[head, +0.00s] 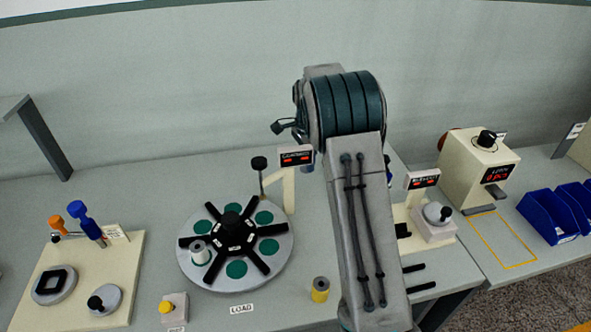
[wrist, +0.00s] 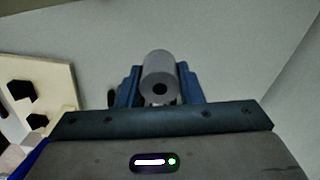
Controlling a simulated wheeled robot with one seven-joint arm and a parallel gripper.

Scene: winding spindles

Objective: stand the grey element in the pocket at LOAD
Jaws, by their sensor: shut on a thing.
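My gripper (wrist: 159,88) is shut on a grey cylinder with a dark hole in its end, the grey element (wrist: 159,72); in the head view my arm hides both. The round grey turntable (head: 189,270) has green pockets between black spokes. The LOAD label (head: 241,309) lies on the table at its front edge. The pocket nearest the label (head: 237,269) shows bare green and looks empty.
A grey cylinder with a yellow band (head: 320,289) stands right of LOAD. A small display post (head: 289,188) rises behind the turntable. A cream fixture board (head: 125,262) with blue and orange handles is at left. A cream machine (head: 477,168) and blue bins (head: 548,217) are at right.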

